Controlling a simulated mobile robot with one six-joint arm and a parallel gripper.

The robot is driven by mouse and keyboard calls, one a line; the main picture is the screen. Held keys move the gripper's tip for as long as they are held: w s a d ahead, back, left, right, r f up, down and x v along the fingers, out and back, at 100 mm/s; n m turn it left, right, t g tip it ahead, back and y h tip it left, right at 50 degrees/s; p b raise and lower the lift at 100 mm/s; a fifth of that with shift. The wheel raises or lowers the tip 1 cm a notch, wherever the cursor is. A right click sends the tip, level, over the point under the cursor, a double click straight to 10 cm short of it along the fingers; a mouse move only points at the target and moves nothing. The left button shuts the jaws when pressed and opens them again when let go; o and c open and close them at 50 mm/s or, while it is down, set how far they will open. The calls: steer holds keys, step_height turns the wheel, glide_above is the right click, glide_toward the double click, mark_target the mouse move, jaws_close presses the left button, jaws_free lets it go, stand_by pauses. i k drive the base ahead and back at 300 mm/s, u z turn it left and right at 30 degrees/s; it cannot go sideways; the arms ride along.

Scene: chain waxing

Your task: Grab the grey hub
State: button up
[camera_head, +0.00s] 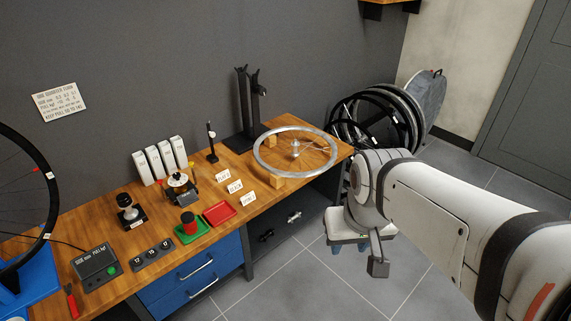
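A small silver-grey hub (293,216) lies on the dark open shelf under the workbench, right of the blue drawers. A darker hub (266,236) lies to its left on the same shelf. Another silver hub (295,149) sits in the middle of the wheel rim on the bench top. My gripper (348,246) hangs low over the floor, right of the bench and apart from all the hubs. It is small and partly hidden by my wrist, so its opening is unclear. I see nothing held in it.
The wooden bench (140,262) carries the wheel rim (325,165), a red tray (219,213), a green tray (184,237) and black posts (250,105). Several wheels (405,110) lean at the wall behind my arm. The floor (310,285) before the shelf is clear.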

mark_target(297, 215)
steer(key=z, duration=0.05)
steer(key=i, duration=0.95)
steer(key=u, duration=0.05)
